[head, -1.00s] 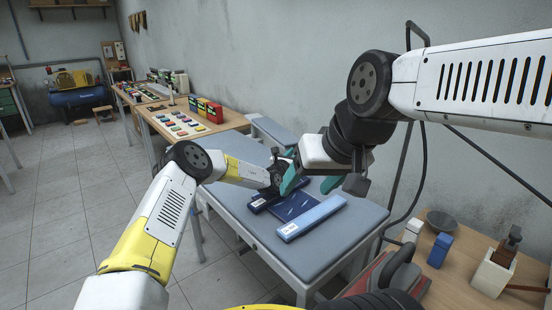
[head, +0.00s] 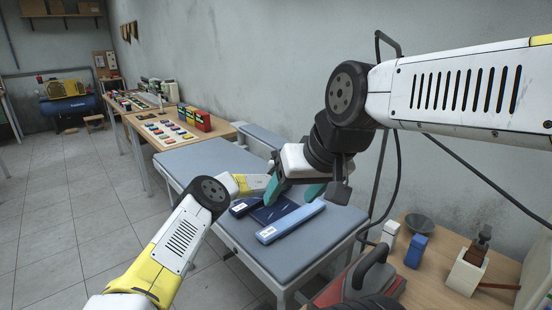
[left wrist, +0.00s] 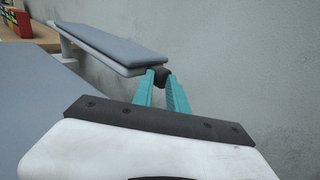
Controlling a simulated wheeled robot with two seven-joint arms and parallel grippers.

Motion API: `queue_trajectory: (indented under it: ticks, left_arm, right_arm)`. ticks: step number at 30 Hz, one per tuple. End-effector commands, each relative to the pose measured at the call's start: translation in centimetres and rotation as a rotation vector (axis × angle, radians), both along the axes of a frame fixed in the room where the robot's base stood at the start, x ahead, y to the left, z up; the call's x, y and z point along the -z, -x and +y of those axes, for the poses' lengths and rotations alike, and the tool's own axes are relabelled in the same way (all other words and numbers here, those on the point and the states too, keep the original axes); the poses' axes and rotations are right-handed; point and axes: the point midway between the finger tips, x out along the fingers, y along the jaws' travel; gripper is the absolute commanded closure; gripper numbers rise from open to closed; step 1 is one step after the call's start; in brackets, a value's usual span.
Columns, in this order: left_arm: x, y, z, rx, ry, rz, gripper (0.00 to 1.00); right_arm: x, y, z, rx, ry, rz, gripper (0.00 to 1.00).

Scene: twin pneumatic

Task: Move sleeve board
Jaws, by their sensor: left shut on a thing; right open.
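The sleeve board (head: 262,136), narrow with a grey-blue padded top, is at the far side of the ironing table (head: 196,160). It shows large in the left wrist view (left wrist: 110,44), with a dark knob (left wrist: 160,76) at its near end. My left gripper (left wrist: 161,86) has its teal fingers shut on this knob. In the head view the left fingers are hidden behind my right gripper. My right gripper (head: 293,190) is open and empty above the table, with its teal fingers spread.
A navy bar (head: 243,207), a dark blue cloth (head: 273,211) and a light blue bar (head: 290,222) lie on the table. A grey wall stands close behind. A side table at right holds an iron (head: 372,275) and a blue box (head: 415,251).

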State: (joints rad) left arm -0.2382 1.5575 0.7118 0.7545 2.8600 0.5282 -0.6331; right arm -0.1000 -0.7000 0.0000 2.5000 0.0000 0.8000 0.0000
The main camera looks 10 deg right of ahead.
Motion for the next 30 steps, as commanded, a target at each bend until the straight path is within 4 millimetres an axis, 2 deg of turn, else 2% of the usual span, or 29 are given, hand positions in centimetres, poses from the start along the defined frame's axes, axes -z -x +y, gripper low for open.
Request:
queue_trajectory:
  ticks: [1, 5, 6, 10, 22, 30]
  left_arm:
    - [0.5, 0.8, -1.2, 0.021, -0.005, 0.010, 1.00]
    - [0.5, 0.8, -1.2, 0.021, -0.004, 0.009, 1.00]
    - [0.5, 0.8, -1.1, 0.020, -0.004, 0.009, 0.74]
    - [0.4, 0.7, -1.0, 0.017, -0.004, 0.008, 0.49]
    - [0.3, 0.5, -0.3, 0.008, 0.000, 0.007, 0.49]
    - [0.2, 2.6, 0.9, 0.008, 0.004, 0.008, 0.49]
  right_arm:
    - [0.0, 0.0, 0.0, 0.000, 0.000, 0.000, 0.33]
    - [0.0, 0.0, 0.0, 0.000, 0.000, 0.000, 0.33]
    - [0.0, 0.0, 0.0, 0.000, 0.000, 0.000, 0.33]
    - [0.0, 0.0, 0.0, 0.000, 0.000, 0.000, 0.33]
    - [0.0, 0.0, 0.0, 0.000, 0.000, 0.000, 0.33]
    - [0.0, 0.0, 0.0, 0.000, 0.000, 0.000, 0.33]
